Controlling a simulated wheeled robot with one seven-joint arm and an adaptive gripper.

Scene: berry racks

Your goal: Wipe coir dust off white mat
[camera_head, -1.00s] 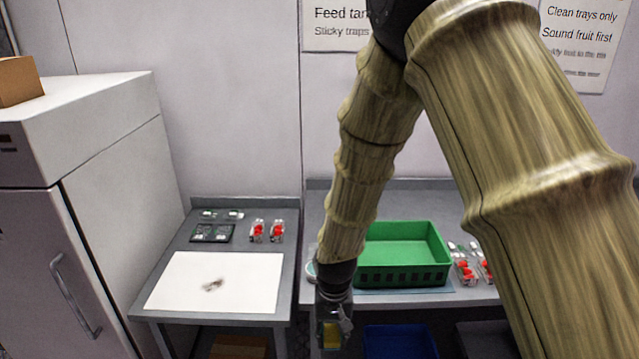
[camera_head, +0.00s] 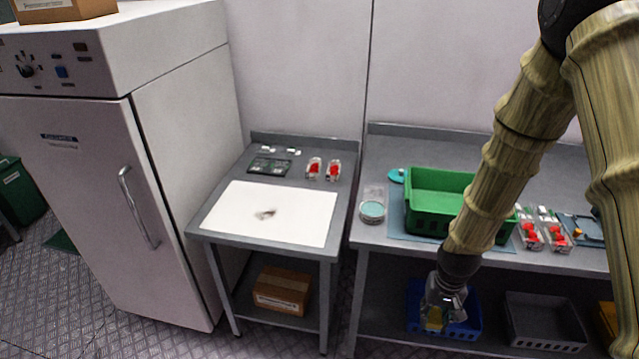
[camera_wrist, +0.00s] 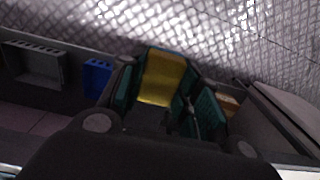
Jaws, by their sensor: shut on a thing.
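The white mat (camera_head: 300,221) lies flat on the small grey table, left of centre in the head view. A small dark brown smear of coir dust (camera_head: 265,214) sits near its middle. My gripper (camera_head: 436,318) hangs in front of the right-hand bench, below its top, to the right of the mat and apart from it. It is shut on a yellow sponge-like block. The yellow block (camera_wrist: 162,79) shows between the dark green finger pads in the wrist view. The mat is not visible in the wrist view.
Beyond the mat are a dark tray (camera_head: 268,166) and red-fruit punnets (camera_head: 314,171). A green crate (camera_head: 428,222) and a round teal-topped tub (camera_head: 372,210) stand on the right bench. A white cabinet (camera_head: 185,150) stands close left. A gap separates the tables.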

